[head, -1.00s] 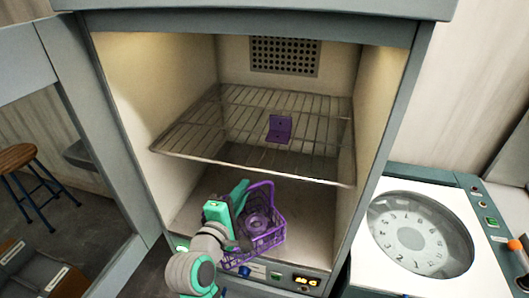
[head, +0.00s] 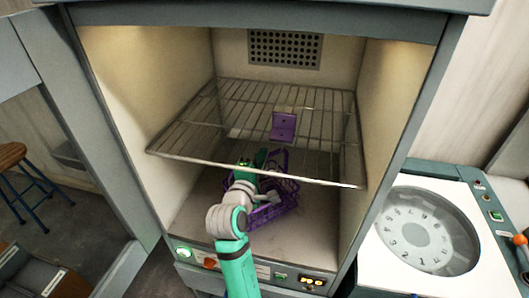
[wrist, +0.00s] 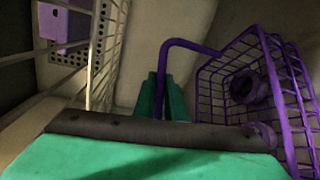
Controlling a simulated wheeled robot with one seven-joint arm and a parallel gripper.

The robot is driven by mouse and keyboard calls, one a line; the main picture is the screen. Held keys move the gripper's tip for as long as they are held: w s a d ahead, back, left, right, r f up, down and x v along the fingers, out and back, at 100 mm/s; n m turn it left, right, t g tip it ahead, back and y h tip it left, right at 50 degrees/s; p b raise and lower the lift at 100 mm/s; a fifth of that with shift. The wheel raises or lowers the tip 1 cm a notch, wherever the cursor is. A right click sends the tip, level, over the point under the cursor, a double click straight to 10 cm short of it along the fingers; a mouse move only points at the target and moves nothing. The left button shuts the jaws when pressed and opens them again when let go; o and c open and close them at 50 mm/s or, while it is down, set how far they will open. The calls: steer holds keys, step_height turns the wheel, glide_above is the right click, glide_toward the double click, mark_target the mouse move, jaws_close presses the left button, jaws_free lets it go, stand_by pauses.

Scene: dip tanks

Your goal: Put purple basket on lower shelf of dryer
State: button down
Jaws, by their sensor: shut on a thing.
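The purple wire basket (head: 284,198) is inside the dryer (head: 193,200), low in the chamber under the wire rack. It also shows in the wrist view (wrist: 297,108), with a round purple part inside it. My gripper (head: 250,170) is shut on the basket's handle, which rises between the green fingers (wrist: 160,97) in the wrist view. The dryer floor, the lower shelf (head: 308,242), is a bare pale surface. I cannot tell whether the basket touches it. My arm hides part of the basket's left side.
The wire rack (head: 200,128) spans the chamber above my gripper, with a purple bracket (head: 284,126) on it. The dryer door (head: 62,120) stands open at left. A white machine with a round dial (head: 427,236) is at right.

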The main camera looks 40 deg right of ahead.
steer(key=x, duration=0.3)
steer(key=shift+w, duration=0.15)
steer(key=shift+d+f, duration=0.1)
steer(key=c, duration=1.8)
jaws_free()
steer(key=shift+f, duration=0.1)
